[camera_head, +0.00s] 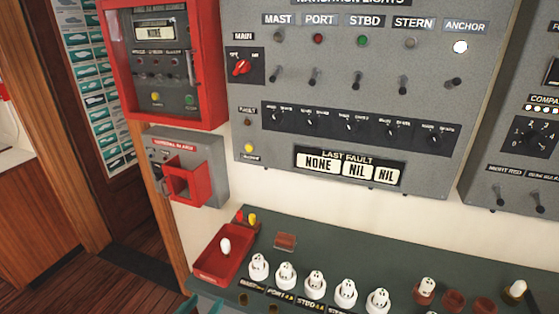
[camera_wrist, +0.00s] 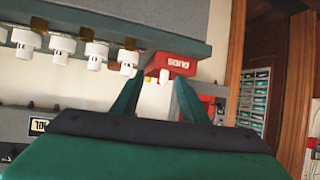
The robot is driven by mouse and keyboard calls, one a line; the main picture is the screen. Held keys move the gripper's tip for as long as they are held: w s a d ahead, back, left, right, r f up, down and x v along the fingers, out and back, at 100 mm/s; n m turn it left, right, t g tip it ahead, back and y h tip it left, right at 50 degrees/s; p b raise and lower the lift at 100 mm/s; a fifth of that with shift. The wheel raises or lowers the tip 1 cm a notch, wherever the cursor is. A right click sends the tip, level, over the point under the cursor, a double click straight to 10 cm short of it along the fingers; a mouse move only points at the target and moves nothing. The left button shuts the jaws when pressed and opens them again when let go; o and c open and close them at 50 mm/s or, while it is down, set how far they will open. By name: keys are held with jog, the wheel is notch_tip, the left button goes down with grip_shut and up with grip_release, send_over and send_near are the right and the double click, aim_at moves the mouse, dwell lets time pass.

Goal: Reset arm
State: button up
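My gripper (camera_wrist: 156,84) shows in the wrist view with its two green fingers spread apart and nothing held between them. In the head view only a bit of teal shows at the bottom edge, beside the red tray (camera_head: 212,266). The red tray also shows past the fingertips in the wrist view (camera_wrist: 172,65), which looks upside down. A white bulb (camera_head: 225,246) lies in the tray.
A dark green counter (camera_head: 330,250) carries a row of white lamp holders (camera_head: 285,274). Above it hang the grey navigation lights panel (camera_head: 330,70), a red-framed box (camera_head: 115,50) and a grey box with a red holder (camera_head: 188,180). Open wooden floor (camera_head: 120,290) lies left.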

jog(key=s+d+f+n+y, duration=0.1)
jog(key=s+d+f, duration=0.2)
jog(key=f, duration=0.2)
jog(key=s+d+f+n+t+y, duration=0.1)
jog(key=s+d+f+n, duration=0.15)
jog(key=f, duration=0.35)
jog(key=s+d+f+y, duration=0.1)
jog(key=s+d+f, duration=0.2)
jog(key=f, duration=0.2)
jog(key=s+d+m+t, duration=0.1)
jog(key=s+d, duration=0.3)
jog(key=s, duration=0.6)
jog(key=s+d+r+m+t+h, duration=0.1)
jog(key=s+d, duration=0.4)
jog(key=s, duration=0.5)
jog(key=shift+s+r, duration=0.2)
jog(key=shift+r, duration=0.1)
